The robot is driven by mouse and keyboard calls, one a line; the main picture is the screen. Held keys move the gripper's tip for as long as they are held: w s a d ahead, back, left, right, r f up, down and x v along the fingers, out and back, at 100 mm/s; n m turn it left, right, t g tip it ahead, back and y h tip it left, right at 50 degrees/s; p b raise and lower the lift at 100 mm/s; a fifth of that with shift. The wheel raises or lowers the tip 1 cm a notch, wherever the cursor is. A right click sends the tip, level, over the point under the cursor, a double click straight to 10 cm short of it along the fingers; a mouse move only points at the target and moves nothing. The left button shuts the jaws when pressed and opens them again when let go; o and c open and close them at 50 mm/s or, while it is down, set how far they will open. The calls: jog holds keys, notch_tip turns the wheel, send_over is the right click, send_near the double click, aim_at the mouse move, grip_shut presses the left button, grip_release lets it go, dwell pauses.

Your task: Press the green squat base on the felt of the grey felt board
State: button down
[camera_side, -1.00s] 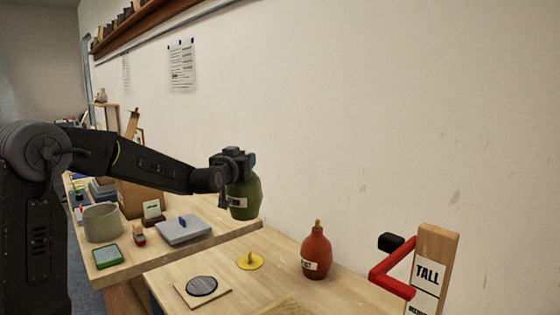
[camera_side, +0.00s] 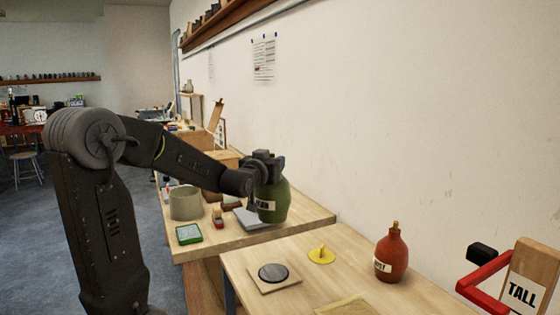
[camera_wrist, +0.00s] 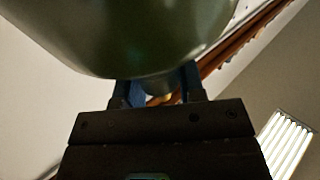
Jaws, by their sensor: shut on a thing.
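The green squat base (camera_side: 274,203) is a rounded green body with a pale label, held upright in the air in the side view. My gripper (camera_side: 265,168) is shut on its top. In the wrist view the green base (camera_wrist: 130,35) fills the upper part, in front of my gripper's blue fingers (camera_wrist: 157,88). The felt is bare.
On the near table (camera_side: 232,266) are a yellow disc with a peg (camera_side: 321,255), a red bottle-shaped base (camera_side: 391,256) and a TALL wooden gauge with a red arm (camera_side: 485,280). A grey pot (camera_side: 186,203) and a green tray (camera_side: 189,234) stand on the far table.

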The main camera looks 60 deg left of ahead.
aim_at(273, 203)
notch_tip(273, 203, down, 12)
jog(key=shift+w+r, duration=0.1)
jog(key=shift+r, duration=0.15)
dwell(0.3)
notch_tip(273, 203, down, 6)
jog(key=shift+f, duration=0.2)
dwell(1.0)
dwell(1.0)
jog(key=c, duration=1.3)
grip_release()
grip_shut()
